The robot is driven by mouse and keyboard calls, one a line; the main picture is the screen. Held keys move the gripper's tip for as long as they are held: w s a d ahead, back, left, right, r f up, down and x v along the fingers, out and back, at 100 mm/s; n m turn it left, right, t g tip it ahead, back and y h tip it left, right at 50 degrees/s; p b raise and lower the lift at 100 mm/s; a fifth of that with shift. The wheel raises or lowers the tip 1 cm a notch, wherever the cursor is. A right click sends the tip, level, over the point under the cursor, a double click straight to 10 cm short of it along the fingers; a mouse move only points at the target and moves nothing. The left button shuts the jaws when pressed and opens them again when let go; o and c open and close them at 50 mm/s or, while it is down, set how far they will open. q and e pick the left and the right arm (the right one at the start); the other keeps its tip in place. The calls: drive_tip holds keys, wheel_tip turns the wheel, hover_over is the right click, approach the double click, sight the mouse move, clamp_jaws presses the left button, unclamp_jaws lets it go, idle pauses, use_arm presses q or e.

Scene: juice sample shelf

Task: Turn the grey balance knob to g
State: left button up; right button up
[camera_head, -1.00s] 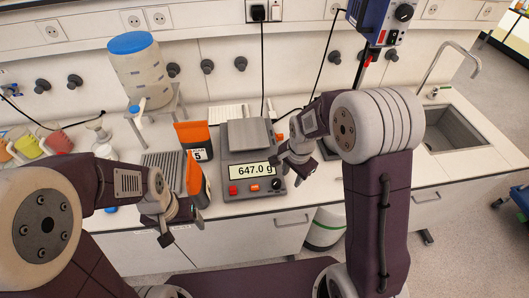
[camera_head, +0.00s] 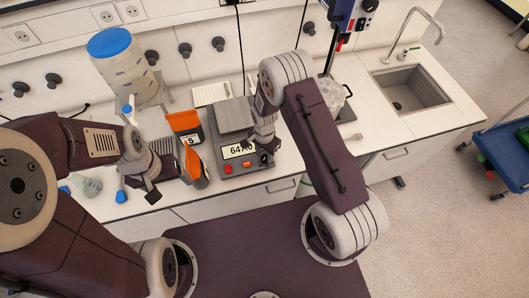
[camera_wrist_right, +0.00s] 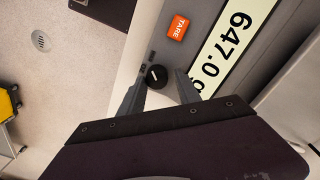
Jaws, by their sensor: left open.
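The grey balance (camera_head: 229,169) stands on the bench, its display reading 647.0 in the right wrist view (camera_wrist_right: 236,40), where the unit is partly covered by my finger. The balance knob (camera_wrist_right: 157,77) looks dark, with a white pointer mark. My right gripper (camera_wrist_right: 160,82) is open with one finger on each side of the knob; a narrow gap seems to show, and I cannot tell if either finger touches. In the head view the right gripper (camera_head: 266,155) is at the balance's front right corner. My left gripper (camera_head: 177,189) is open and empty, left of the balance.
An orange TARE button (camera_wrist_right: 178,25) is beside the display. Orange-topped packs (camera_head: 185,122) stand just left of the balance, close to my left gripper. A blue-lidded container (camera_head: 122,70) stands further back. A sink (camera_head: 412,87) and a blue cart (camera_head: 503,150) are on the right.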

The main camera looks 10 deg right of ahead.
drive_tip(key=shift+s+d+f, duration=0.1)
drive_tip(key=shift+s+f, duration=0.05)
drive_tip(key=shift+f, duration=0.15)
drive_tip(key=shift+s+d+f, duration=0.1)
drive_tip(key=shift+s, duration=0.1)
use_arm(q)
drive_tip(key=shift+s+d+r, duration=0.15)
drive_tip(key=shift+s+r, duration=0.05)
drive_tip(key=shift+s, duration=0.05)
use_arm(e)
drive_tip(key=shift+w, duration=0.15)
clamp_jaws()
use_arm(q)
drive_tip(key=shift+f, duration=0.1)
use_arm(e)
drive_tip(key=n+b, duration=0.2)
drive_tip(key=n, duration=0.2)
drive_tip(key=shift+f, duration=0.1)
drive_tip(key=n+b, duration=0.1)
drive_tip(key=n, duration=0.3)
drive_tip(key=n+b, duration=0.1)
drive_tip(key=n, duration=0.4)
use_arm(q)
wheel_tip(320, 180, down, 5)
drive_tip(key=shift+r+b, duration=0.1)
drive_tip(key=shift+b, duration=0.5)
use_arm(e)
drive_tip(key=n, duration=0.4)
drive_tip(key=shift+n, duration=0.4)
